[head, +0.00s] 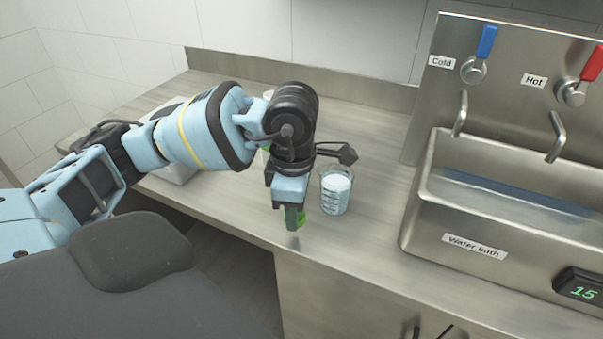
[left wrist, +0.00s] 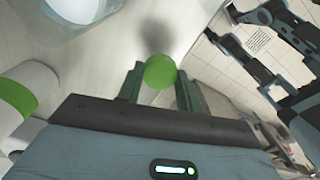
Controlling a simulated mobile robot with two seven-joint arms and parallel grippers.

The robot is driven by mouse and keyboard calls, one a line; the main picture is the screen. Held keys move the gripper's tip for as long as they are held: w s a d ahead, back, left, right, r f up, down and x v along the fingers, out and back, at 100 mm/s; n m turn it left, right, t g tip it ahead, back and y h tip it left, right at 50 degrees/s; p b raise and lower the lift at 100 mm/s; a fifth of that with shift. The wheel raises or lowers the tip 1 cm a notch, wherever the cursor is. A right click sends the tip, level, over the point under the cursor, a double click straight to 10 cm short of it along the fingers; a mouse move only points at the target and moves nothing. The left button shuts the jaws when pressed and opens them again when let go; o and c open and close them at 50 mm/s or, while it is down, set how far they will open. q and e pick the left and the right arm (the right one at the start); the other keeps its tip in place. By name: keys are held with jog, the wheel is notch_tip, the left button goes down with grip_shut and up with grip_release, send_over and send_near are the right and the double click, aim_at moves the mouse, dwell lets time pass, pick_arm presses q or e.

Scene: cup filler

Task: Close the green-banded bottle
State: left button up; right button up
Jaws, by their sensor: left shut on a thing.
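My left gripper (head: 290,218) is shut on a small round green cap (left wrist: 160,71), which sits between its fingertips. The cap also shows in the head view (head: 301,217), above the counter near its front edge. The green-banded bottle (left wrist: 12,112) is white with a green band and stands at the left of the left wrist view, apart from the gripper. In the head view it is mostly hidden behind my left arm. Its mouth is not clearly visible. My right gripper is not in view.
A glass beaker of bluish liquid (head: 335,190) stands just right of the left gripper. A steel water bath (head: 425,205) with cold and hot taps is at the right. A white object (head: 178,173) sits behind my left arm. The back of the counter (head: 370,130) is clear.

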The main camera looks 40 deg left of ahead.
pick_arm(q)
jog(key=d+m, duration=0.3)
jog(key=d+f+m, duration=0.1)
jog(key=d+m, duration=0.6)
jog(key=shift+s+d+f, duration=0.2)
jog(key=shift+s+f, duration=0.05)
jog(key=shift+f, duration=0.05)
jog(key=s+d+f+m, duration=0.2)
jog(key=s+d+m, duration=0.1)
jog(key=d+m, duration=0.7)
jog(key=m, duration=0.4)
jog(key=shift+s, duration=0.4)
